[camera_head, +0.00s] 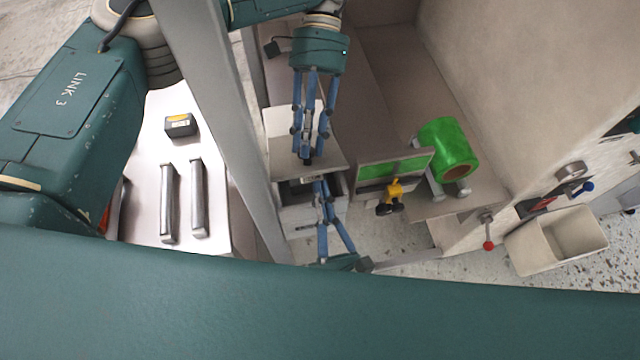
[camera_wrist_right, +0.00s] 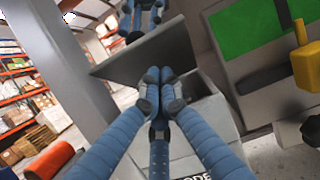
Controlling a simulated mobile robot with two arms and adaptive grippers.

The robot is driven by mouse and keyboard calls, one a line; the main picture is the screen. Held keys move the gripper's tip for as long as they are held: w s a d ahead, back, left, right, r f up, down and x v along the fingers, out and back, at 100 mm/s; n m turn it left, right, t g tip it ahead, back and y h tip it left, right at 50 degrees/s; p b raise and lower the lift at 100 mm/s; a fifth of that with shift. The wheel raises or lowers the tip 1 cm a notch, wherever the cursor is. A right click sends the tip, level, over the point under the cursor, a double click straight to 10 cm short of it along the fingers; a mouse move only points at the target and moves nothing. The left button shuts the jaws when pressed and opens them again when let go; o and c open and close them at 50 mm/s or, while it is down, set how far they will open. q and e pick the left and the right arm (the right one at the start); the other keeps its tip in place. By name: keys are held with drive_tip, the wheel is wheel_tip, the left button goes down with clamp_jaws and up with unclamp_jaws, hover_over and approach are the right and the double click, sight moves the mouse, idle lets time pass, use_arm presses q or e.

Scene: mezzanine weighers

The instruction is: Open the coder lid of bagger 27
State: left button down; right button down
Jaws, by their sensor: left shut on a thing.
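The lid also shows tilted in the right wrist view (camera_wrist_right: 125,62), above the box (camera_wrist_right: 212,112), whose label is partly hidden. My left gripper (camera_head: 307,158) is shut on the lid at its upper side. My right gripper (camera_head: 320,184) is in front of the box, just under the lid. In the right wrist view (camera_wrist_right: 159,82) its fingertips are together with nothing visible between them.
A green film roll (camera_head: 445,145) and a yellow-handled part (camera_head: 394,194) are right of the coder. A grey post (camera_head: 232,120) stands close on the left. A red-knobbed lever (camera_head: 488,243) and a pale bin (camera_head: 556,240) are farther right.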

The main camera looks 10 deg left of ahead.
drive_tip(key=shift+w+a+r, duration=0.1)
drive_tip(key=shift+w+r, duration=0.2)
drive_tip(key=shift+r, duration=0.4)
use_arm(q)
drive_tip(key=shift+s, duration=0.1)
use_arm(e)
drive_tip(key=shift+w+r, duration=0.25)
drive_tip(key=shift+r, duration=0.3)
drive_tip(key=shift+w+r, duration=0.2)
drive_tip(key=shift+r, duration=0.3)
use_arm(q)
drive_tip(key=c, duration=1.4)
unclamp_jaws()
drive_tip(key=shift+f, duration=0.1)
drive_tip(key=shift+c, duration=0.2)
use_arm(e)
drive_tip(key=shift+a+r, duration=0.1)
drive_tip(key=shift+s, duration=0.1)
